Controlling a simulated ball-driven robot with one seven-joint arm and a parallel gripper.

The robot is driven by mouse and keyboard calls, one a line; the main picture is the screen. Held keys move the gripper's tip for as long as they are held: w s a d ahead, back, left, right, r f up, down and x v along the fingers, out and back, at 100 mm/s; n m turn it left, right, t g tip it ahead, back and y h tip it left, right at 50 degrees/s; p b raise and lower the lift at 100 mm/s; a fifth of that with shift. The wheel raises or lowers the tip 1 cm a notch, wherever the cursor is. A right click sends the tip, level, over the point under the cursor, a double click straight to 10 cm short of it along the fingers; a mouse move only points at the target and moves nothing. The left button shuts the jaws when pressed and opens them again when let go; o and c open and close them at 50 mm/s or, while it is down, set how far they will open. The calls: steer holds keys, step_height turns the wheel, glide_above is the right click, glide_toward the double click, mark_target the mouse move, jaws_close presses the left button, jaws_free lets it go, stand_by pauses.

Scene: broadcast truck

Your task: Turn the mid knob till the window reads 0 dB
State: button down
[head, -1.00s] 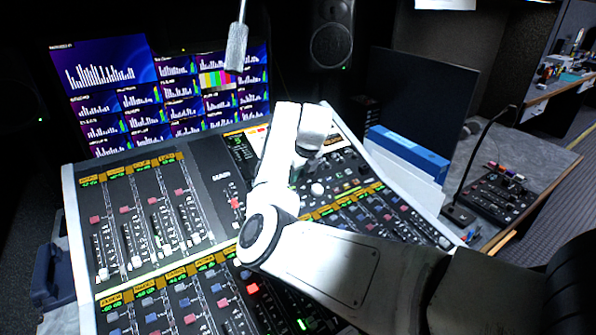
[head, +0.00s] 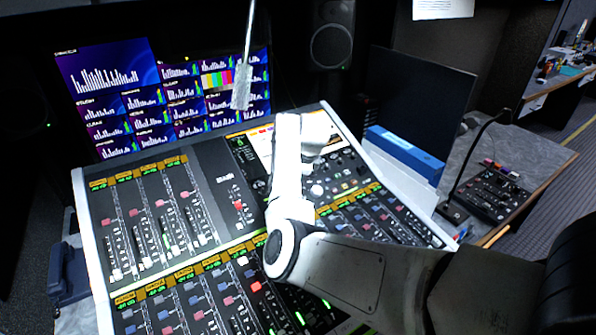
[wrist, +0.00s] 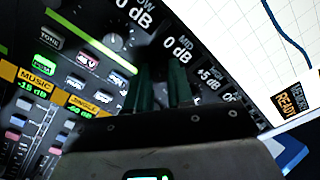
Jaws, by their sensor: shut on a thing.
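The mixing console (head: 220,180) fills the middle of the head view. In the wrist view, the mid window (wrist: 178,49) beside the MID label reads 0 dB. My gripper (wrist: 163,88) is shut at the panel just below and left of that window, its two dark fingers standing side by side. The mid knob is hidden between and behind the fingers. The low window (wrist: 134,14) reads 0 dB, partly cut off, and the high window (wrist: 209,77) reads about +5 dB. In the head view, my arm hides the fingers and knob.
Lit buttons (wrist: 86,62) and fader strips lie left of my gripper. A bright graph screen (wrist: 285,50) is at the right. In the head view, a blue binder (head: 405,152), a gooseneck microphone (head: 480,150) and a small control box (head: 492,190) stand right of the console.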

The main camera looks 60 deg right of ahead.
steer(key=shift+w+r+n, duration=0.1)
steer(key=shift+n, duration=0.5)
steer(key=shift+p, duration=0.3)
steer(key=c, duration=1)
jaws_free()
steer(key=b+v, duration=0.1)
steer(key=v, duration=0.9)
steer(key=shift+a+r, duration=0.15)
steer(key=shift+r, duration=0.15)
